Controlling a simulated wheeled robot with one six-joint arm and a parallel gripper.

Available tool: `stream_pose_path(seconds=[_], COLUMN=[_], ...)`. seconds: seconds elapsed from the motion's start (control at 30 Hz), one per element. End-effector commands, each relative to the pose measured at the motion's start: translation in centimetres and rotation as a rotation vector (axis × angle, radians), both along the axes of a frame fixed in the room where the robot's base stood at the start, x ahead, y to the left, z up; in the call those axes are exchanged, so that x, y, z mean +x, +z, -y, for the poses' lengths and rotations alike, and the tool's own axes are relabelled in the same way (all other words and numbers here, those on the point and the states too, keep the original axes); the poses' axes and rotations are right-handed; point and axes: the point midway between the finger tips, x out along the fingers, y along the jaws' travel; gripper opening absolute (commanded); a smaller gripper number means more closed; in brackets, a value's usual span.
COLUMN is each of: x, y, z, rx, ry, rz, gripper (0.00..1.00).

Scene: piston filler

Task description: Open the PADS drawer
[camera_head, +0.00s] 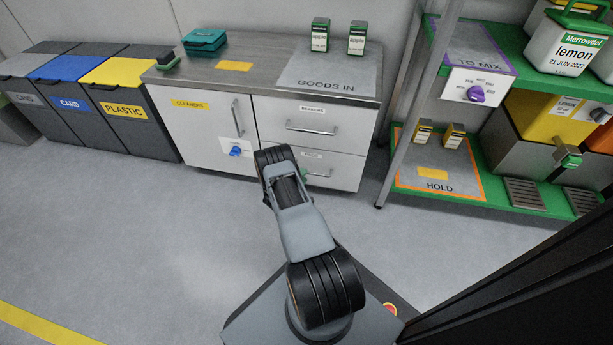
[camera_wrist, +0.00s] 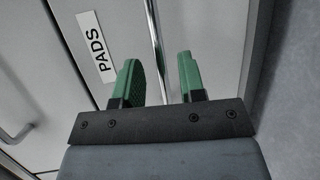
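The PADS drawer (camera_head: 343,173) is the lower right drawer of the white cabinet and looks shut. Its label (camera_wrist: 96,46) shows at the left in the wrist view. The drawer's bar handle (camera_wrist: 154,38) runs down from the top of the wrist view, between my gripper's two green fingers. My gripper (camera_wrist: 160,80) is open, with the fingers on either side of the handle and a gap visible. I cannot tell how deep the bar sits between them. In the head view my arm hides most of the gripper; a bit of green shows beside the drawer handle (camera_head: 321,173).
The upper drawer (camera_head: 290,118) and its handle (camera_head: 312,130) are above. Left of them is the CLEANERS door (camera_head: 190,125) with a blue knob (camera_head: 236,151). A green shelf rack (camera_head: 480,190) stands at the right. Bare floor (camera_head: 130,230) lies left.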

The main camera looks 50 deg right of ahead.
Motion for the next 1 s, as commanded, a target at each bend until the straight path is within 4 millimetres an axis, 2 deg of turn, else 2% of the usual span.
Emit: stream_pose_path(seconds=[0.1,0.3,0.67,1.0], x=[0.2,0.4,0.5,0.5], y=[-0.5,-0.6,-0.6,-0.6], z=[1.6,2.9,3.2,3.2], rx=[-0.001,-0.001,0.000,0.000], ry=[-0.002,0.000,0.000,0.000], rz=[0.002,0.000,-0.001,-0.001], gripper=[0.37,0.37,0.37,0.06])
